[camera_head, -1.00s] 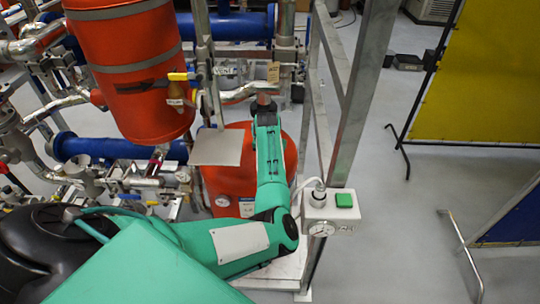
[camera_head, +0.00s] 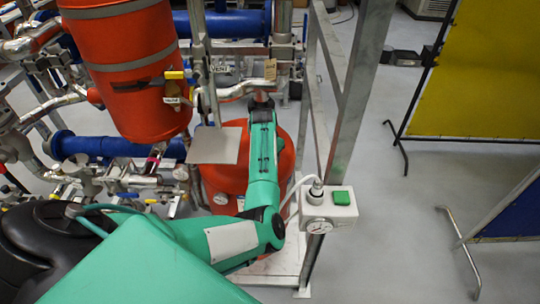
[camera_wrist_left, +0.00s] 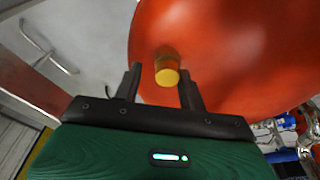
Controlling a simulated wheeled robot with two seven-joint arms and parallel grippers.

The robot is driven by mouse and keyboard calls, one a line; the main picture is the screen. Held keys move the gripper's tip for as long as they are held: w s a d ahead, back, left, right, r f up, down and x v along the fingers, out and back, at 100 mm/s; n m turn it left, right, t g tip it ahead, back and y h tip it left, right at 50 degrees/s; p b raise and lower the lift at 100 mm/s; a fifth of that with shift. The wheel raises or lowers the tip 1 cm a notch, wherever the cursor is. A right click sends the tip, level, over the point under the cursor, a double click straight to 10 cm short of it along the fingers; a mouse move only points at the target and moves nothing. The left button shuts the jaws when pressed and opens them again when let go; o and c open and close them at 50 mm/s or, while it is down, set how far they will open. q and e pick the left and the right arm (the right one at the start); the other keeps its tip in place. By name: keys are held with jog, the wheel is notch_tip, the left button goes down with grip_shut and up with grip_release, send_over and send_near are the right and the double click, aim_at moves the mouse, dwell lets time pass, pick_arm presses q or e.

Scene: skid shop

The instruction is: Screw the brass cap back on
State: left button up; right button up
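The brass cap (camera_wrist_left: 167,74) shows in the left wrist view as a short yellow cylinder in front of the rounded red vessel (camera_wrist_left: 225,55). My left gripper (camera_wrist_left: 159,74) has its two dark fingers apart, one on each side of the cap. A gap shows to the left of the cap and a narrower one to its right. I cannot tell whether the cap touches the vessel. In the head view my left arm reaches over the lower red vessel (camera_head: 226,172); its fingers and the cap are hidden there. My right gripper is not in view.
A larger red tank (camera_head: 125,75) hangs at the left among pipes and valves. A grey plate (camera_head: 214,146) is left of my forearm. A metal post (camera_head: 357,95) and a white gauge box with a green button (camera_head: 330,210) stand close to its right. Open floor lies farther right.

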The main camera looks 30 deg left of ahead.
pick_arm(q)
jog(key=n+y, duration=0.1)
jog(key=n, duration=0.4)
jog(key=shift+s+d, duration=0.1)
jog(key=n+g+y, duration=0.1)
jog(key=n, duration=0.5)
jog(key=c, duration=0.6)
jog(key=m, duration=0.3)
jog(key=m+t, duration=0.1)
jog(key=m, duration=0.1)
jog(key=shift+s+a+m+h, duration=0.1)
jog(key=shift+a+m+h, duration=0.2)
jog(key=shift+h, duration=0.1)
jog(key=m+h, duration=0.1)
jog(key=m, duration=0.3)
jog(key=shift+m, duration=0.4)
jog(key=shift+d+m, duration=0.15)
jog(key=shift+m, duration=0.45)
